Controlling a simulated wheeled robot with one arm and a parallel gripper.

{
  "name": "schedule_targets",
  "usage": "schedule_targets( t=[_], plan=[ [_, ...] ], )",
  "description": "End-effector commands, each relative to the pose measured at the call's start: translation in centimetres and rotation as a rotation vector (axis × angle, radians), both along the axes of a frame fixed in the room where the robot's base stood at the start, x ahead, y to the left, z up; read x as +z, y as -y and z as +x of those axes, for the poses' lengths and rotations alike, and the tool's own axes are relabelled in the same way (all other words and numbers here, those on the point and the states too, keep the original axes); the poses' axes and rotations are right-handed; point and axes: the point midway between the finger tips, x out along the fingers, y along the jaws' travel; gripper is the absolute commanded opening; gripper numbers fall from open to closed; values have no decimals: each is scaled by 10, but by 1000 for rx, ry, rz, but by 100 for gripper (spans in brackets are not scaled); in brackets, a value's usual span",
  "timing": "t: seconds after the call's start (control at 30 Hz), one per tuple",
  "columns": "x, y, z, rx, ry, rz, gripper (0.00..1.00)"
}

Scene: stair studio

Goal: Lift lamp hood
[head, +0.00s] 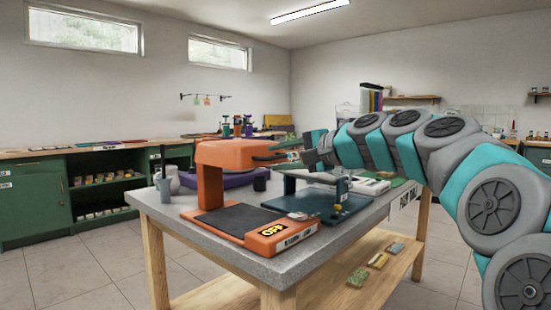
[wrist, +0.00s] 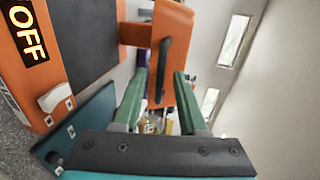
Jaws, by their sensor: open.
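The orange lamp hood (head: 235,153) sits level on an upright over its orange base (head: 272,236), which has a dark pad and an "OFF" display. In the wrist view the hood (wrist: 184,50) carries a black bar handle (wrist: 163,68) on its near side. My gripper (head: 277,151) is at the hood's right end in the head view, with its green fingers pointing at the handle. In the wrist view my gripper (wrist: 160,78) is open, with the handle appearing between the fingertips. I cannot tell whether either finger touches it.
The grey-topped table (head: 155,207) also holds a dark teal plate device (head: 322,200) beside the base, a purple item (head: 212,180) behind, and grey cups (head: 172,179) at left. Green cabinets (head: 33,195) line the left wall. The floor at left is clear.

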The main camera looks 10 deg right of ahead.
Motion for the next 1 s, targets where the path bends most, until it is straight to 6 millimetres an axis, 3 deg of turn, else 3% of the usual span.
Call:
schedule_targets(
  t=[0.13, 0.4, 0.77, 1.0],
  plan=[
    [-3, -8, 11, 1, -1, 1, 42],
    [-3, -9, 13, 1, 0, 0, 41],
    [-3, -9, 12, 1, 0, 0, 0],
    [-4, -9, 12, 1, 0, 0, 0]
  ],
)
